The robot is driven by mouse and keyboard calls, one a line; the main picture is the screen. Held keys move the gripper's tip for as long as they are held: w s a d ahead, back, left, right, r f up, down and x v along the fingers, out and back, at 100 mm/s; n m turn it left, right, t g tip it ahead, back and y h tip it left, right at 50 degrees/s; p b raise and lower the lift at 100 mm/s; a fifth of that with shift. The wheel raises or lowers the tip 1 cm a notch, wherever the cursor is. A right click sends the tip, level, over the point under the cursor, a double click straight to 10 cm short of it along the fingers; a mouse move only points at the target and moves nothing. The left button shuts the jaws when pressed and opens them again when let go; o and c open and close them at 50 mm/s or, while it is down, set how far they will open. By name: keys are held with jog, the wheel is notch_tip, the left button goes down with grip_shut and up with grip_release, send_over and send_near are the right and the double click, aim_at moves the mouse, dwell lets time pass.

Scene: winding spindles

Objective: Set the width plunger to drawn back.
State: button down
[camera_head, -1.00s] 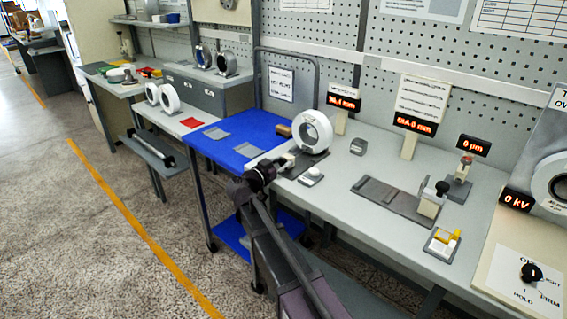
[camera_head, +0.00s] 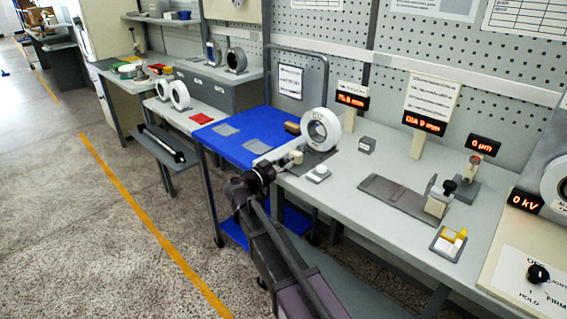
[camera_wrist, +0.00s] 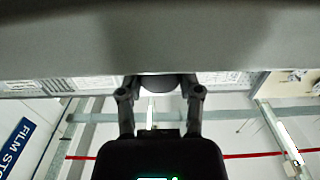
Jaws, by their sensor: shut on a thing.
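The width gauge stands on the grey bench with a white ring (camera_head: 320,128) upright on a dark base plate (camera_head: 318,160). A small pale block (camera_head: 297,157) is on its near side, where my gripper (camera_head: 280,162) reaches in from the blue cart side. In the wrist view my gripper (camera_wrist: 160,86) has its two fingers on either side of a dark round knob (camera_wrist: 160,80), which I take for the width plunger's end. It is shut on it. The plunger's shaft is hidden. A red-lit display (camera_head: 352,100) behind the ring seems to read about 76 mm.
A blue cart (camera_head: 250,138) stands left of the bench. A small white-topped block (camera_head: 319,173) sits close to the gripper. Further right are a slide fixture (camera_head: 405,197) and a yellow-and-white piece (camera_head: 451,240).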

jog(key=shift+s+a, duration=0.1)
jog(key=shift+c, duration=1.3)
grip_release()
jog(key=shift+s+a, duration=0.1)
jog(key=v, duration=1.1)
jog(key=shift+s+a, duration=0.25)
jog(key=shift+s, duration=0.05)
